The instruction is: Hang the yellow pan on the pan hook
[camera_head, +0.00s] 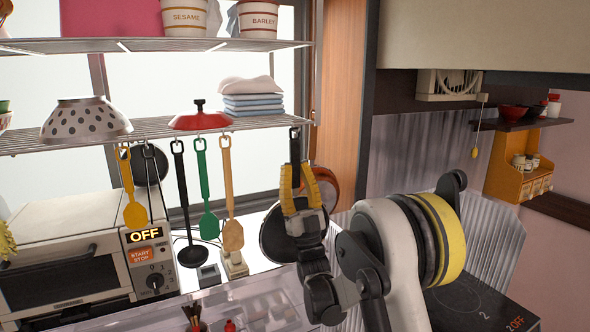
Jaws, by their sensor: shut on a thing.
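My gripper (299,170), with yellow-and-black fingers, is shut on the black handle (295,147) of a pan. The handle stands upright, and its top end is at the front edge of the lower wire shelf, by a hook. I cannot tell whether the hook passes through the handle. The pan's dark round body (278,238) hangs below, partly hidden by my gripper and wrist. No yellow shows on the pan from this side. An orange-brown round pan (328,187) shows behind my gripper, partly hidden.
Several utensils, including a green spatula (205,190) and black ladle (181,190), hang left of my gripper from the lower wire shelf (160,128). A toaster oven (80,260) stands at left. A wooden post (340,85) is close on the right.

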